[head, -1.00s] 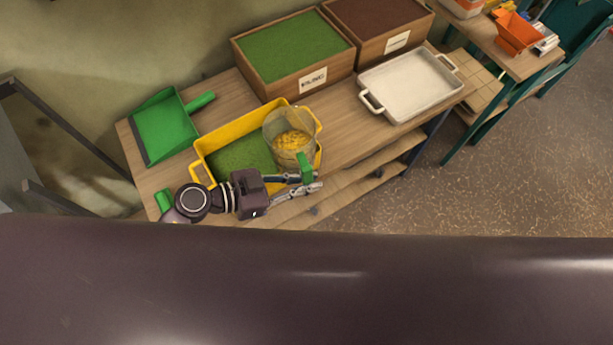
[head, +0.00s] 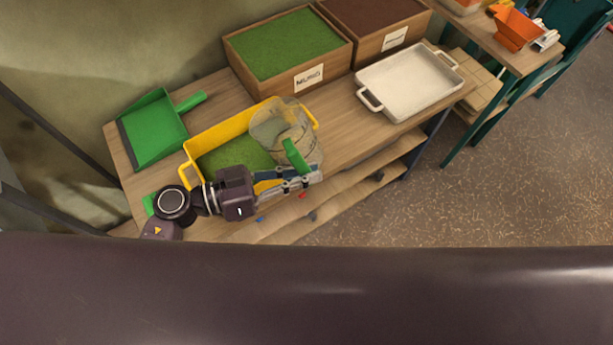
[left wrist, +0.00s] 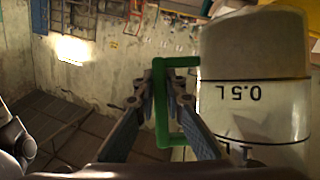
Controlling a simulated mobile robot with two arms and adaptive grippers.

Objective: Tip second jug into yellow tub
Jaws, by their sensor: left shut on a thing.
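A clear jug with a green handle (head: 295,155) is over the right part of the yellow tub (head: 225,130) in the head view. It looks tilted; its mouth is hard to make out. My left gripper (head: 302,181) is shut on the handle, at the tub's near right side. In the left wrist view, the fingers (left wrist: 160,88) close around the green handle, and the jug (left wrist: 255,110) shows an upside-down 0.5 L mark and a beige-brown part at the picture's top. The tub has a green layer (head: 230,156) inside. My right gripper is not in view.
A green dustpan (head: 152,132) lies left of the tub. Behind stand wooden boxes with green (head: 290,45) and brown (head: 370,12) contents. A white tray (head: 405,105) is to the right. Bare tabletop (head: 340,115) lies between tub and tray.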

